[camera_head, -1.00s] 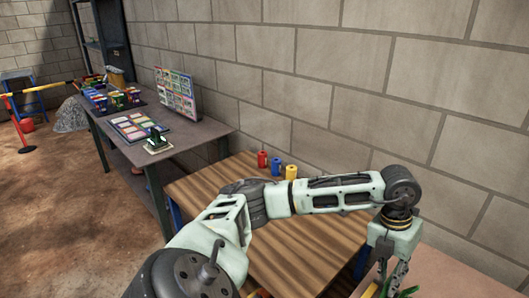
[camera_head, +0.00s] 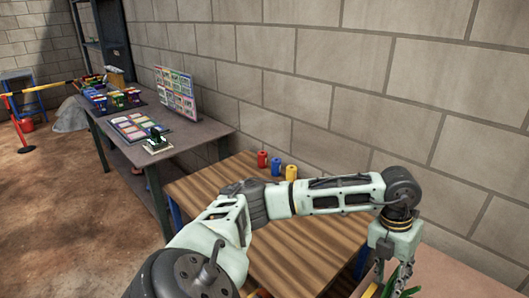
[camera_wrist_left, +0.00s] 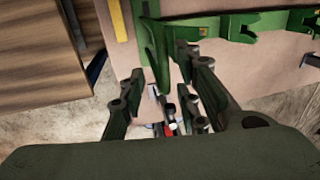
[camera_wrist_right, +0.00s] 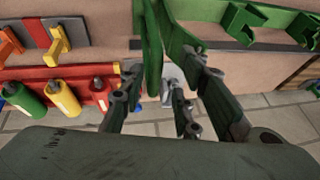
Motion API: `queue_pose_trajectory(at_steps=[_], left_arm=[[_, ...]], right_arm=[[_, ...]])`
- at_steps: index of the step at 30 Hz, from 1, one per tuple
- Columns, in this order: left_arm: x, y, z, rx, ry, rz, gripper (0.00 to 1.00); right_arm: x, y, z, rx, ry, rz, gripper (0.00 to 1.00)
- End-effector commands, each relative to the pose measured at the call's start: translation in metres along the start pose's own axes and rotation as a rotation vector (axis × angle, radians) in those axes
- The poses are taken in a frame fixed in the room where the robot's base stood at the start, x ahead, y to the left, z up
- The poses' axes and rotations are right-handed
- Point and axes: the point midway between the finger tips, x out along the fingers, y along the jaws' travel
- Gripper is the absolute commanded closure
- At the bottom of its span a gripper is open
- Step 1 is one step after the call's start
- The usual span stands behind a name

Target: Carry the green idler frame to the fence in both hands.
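The green idler frame (camera_wrist_left: 240,24) lies across a pinkish-tan top in the left wrist view. Its upright end plate (camera_wrist_left: 155,50) stands between the two fingers of my left gripper (camera_wrist_left: 163,68). The fingers look apart, with a gap beside the plate. In the right wrist view, the frame's other end plate (camera_wrist_right: 152,50) stands between the parted fingers of my right gripper (camera_wrist_right: 163,65). In the head view, only a small green part (camera_head: 404,274) shows beside my left gripper (camera_head: 388,279) at the bottom right; my right gripper is out of that view.
A wooden-topped table (camera_head: 310,243) with red, blue and yellow cylinders stands beside the block wall. A grey table (camera_head: 190,137) with cards and bins is farther back. A red rack with green, yellow and red bottles (camera_wrist_right: 62,97) is left of my right gripper. Open floor lies at left.

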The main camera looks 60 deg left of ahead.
Motion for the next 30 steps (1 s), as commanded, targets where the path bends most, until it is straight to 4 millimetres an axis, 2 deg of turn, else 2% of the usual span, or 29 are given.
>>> queue_pose_trajectory(at_steps=[5, 12, 16, 23, 26, 30], left_arm=[[0.0, 0.0, 0.0, 0.0, -0.001, -0.001, 0.7], [0.0, 0.0, 0.0, 0.0, -0.001, -0.001, 0.7], [0.0, 0.0, 0.0, 0.001, -0.001, -0.001, 0.7], [-0.006, 0.0, 0.001, 0.0, -0.002, -0.001, 0.7], [-0.019, -0.001, 0.002, 0.0, -0.006, -0.003, 0.7], [-0.048, -0.001, 0.002, 0.0, -0.006, -0.002, 0.7]], right_arm=[[-0.03, 0.001, -0.001, 0.0, 0.005, 0.004, 0.7], [-0.081, 0.002, -0.001, 0.0, 0.005, 0.005, 0.7], [-0.102, 0.001, -0.001, 0.0, 0.004, 0.003, 0.7], [-0.116, 0.001, 0.0, 0.001, 0.002, 0.003, 0.7], [-0.116, 0.001, 0.0, 0.001, 0.001, 0.002, 0.7], [-0.116, 0.001, 0.0, 0.001, 0.002, 0.002, 0.7]])
